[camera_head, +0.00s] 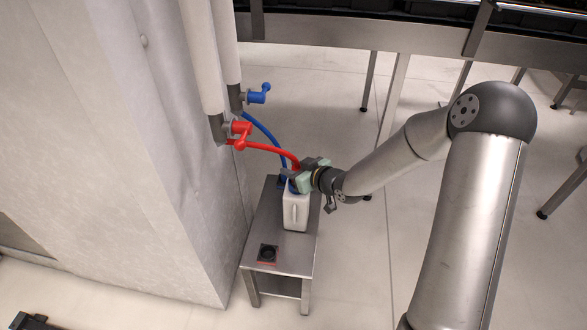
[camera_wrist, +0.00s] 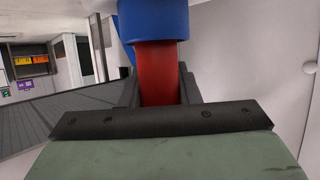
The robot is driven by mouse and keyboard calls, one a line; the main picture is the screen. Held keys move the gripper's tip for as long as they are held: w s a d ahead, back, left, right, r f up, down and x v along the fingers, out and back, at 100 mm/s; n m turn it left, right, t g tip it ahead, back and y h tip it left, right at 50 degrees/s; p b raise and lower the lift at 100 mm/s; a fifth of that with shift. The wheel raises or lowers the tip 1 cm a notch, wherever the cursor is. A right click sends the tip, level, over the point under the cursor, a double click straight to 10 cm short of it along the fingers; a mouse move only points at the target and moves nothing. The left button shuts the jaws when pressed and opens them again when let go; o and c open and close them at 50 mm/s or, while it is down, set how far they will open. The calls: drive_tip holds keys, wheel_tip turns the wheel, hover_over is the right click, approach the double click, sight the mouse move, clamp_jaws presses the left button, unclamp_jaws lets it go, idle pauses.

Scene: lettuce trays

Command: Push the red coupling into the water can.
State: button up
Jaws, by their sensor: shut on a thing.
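The white water can (camera_head: 296,209) stands upright on a small metal table. My gripper (camera_head: 302,179) is at the can's top and covers much of it in the head view. In the wrist view the jaws are shut on the red coupling (camera_wrist: 159,75), a red cylinder between the dark fingers. A blue collar (camera_wrist: 154,20) adjoins the end of the red cylinder in that view. A red hose (camera_head: 266,148) runs from the red valve (camera_head: 240,131) to my gripper. Whether the coupling is inside the can's opening is hidden.
A blue hose (camera_head: 262,128) runs from the blue valve (camera_head: 258,95) down beside the can. A dark, red-edged square piece (camera_head: 267,254) lies at the front of the metal table (camera_head: 289,252). A pale wall (camera_head: 150,150) stands close on the left. Open floor lies to the right.

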drive_tip(key=shift+f+b, duration=0.5)
drive_tip(key=shift+f, duration=0.1)
drive_tip(key=o, duration=0.7)
drive_tip(key=shift+p+v, duration=2.8)
drive_tip(key=shift+v, duration=2.7)
drive_tip(key=shift+r, duration=0.1)
